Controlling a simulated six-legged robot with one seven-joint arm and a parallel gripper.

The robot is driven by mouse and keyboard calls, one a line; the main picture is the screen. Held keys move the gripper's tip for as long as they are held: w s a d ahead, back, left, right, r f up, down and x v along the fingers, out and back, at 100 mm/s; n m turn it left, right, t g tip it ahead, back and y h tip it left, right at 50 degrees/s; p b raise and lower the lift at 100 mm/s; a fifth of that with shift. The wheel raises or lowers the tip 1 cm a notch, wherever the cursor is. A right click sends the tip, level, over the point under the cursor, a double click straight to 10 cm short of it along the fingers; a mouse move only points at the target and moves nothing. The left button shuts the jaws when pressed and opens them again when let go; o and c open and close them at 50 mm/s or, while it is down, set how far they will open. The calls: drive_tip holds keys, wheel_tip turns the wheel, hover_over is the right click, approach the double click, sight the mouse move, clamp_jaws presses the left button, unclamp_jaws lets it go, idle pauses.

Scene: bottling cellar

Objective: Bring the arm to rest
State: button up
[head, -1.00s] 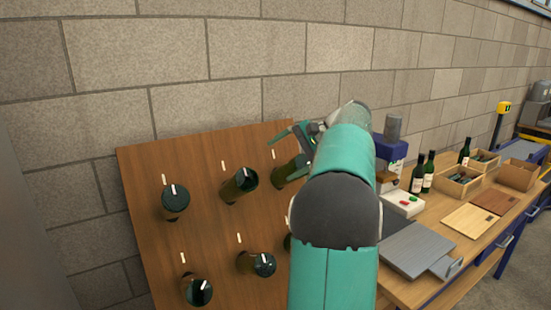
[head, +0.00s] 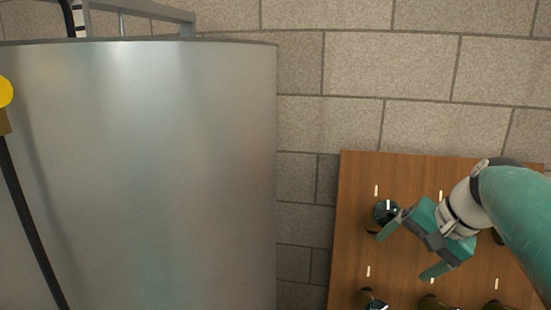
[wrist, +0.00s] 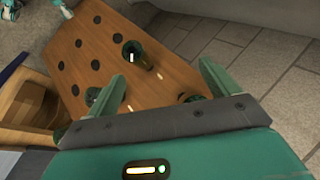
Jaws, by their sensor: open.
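My gripper (head: 408,254) is at the lower right of the head view, in front of the wooden bottle rack (head: 352,240). Its two green fingers are spread with nothing between them. One finger overlaps the dark green bottle (head: 384,214) at the rack's upper left in the picture; whether they touch I cannot tell. In the wrist view the open fingers (wrist: 156,78) point at the rack (wrist: 100,62), which has several dark holes. A bottle end with a white mark (wrist: 131,52) sticks out beyond and between the fingers. My arm hides part of the rack's right side.
A large steel tank (head: 150,170) fills the left of the head view, with a metal railing (head: 140,8) above it. A block wall (head: 400,70) stands behind. More bottle ends (head: 370,300) show low on the rack. Grey floor tiles (wrist: 225,55) show in the wrist view.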

drive_tip(key=s+a+f+n+h, duration=0.3)
drive_tip(key=s+a+f+n, duration=0.5)
drive_tip(key=s+a+f, duration=0.2)
drive_tip(key=s+a, duration=0.1)
drive_tip(key=a, duration=0.1)
drive_tip(key=shift+s+a+t, duration=0.3)
drive_tip(key=shift+s+a, duration=0.05)
drive_tip(key=shift+c, duration=0.2)
